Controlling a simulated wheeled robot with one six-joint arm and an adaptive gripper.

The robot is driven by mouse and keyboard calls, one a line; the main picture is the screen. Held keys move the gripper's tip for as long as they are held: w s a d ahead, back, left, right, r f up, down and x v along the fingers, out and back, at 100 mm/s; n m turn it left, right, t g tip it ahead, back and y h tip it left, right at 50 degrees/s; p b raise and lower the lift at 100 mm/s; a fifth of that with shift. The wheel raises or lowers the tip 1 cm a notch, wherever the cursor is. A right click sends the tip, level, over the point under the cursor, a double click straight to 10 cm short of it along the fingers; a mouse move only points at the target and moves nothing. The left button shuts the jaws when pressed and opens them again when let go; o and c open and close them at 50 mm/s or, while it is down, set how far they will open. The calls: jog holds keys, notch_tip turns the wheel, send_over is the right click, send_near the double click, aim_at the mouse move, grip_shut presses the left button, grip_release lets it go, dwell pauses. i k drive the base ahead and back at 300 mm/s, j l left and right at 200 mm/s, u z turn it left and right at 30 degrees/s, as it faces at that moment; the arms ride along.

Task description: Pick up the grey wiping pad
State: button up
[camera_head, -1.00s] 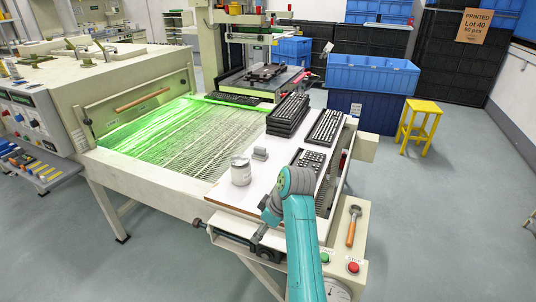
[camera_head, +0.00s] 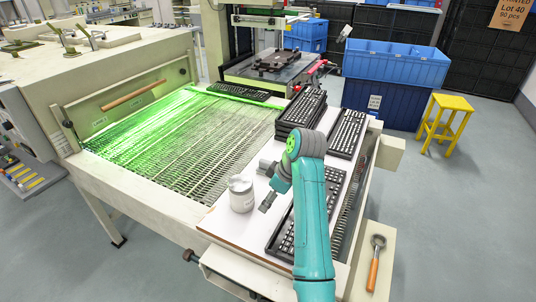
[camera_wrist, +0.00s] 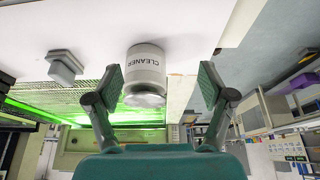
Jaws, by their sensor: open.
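The grey wiping pad (camera_wrist: 65,68) is a small block with a raised grip on the white tabletop, left of the cleaner can in the wrist view. It lies outside my left-hand finger there. In the head view, I cannot clearly tell it apart from my gripper beside the can. My gripper (camera_head: 267,186) is open and empty, low over the tabletop just right of the can. In the wrist view, the two fingers of my gripper (camera_wrist: 160,82) frame the can, with the pad off to one side.
The cleaner can (camera_head: 241,194) stands close to the pad and my gripper; its label shows in the wrist view. Keyboards (camera_head: 301,107) are stacked behind, with more along the table's right side. A green-lit mesh conveyor (camera_head: 185,130) lies left.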

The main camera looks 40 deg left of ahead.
aim_at(264, 164)
jog(key=i+j, duration=0.65)
jog(key=j, duration=0.4)
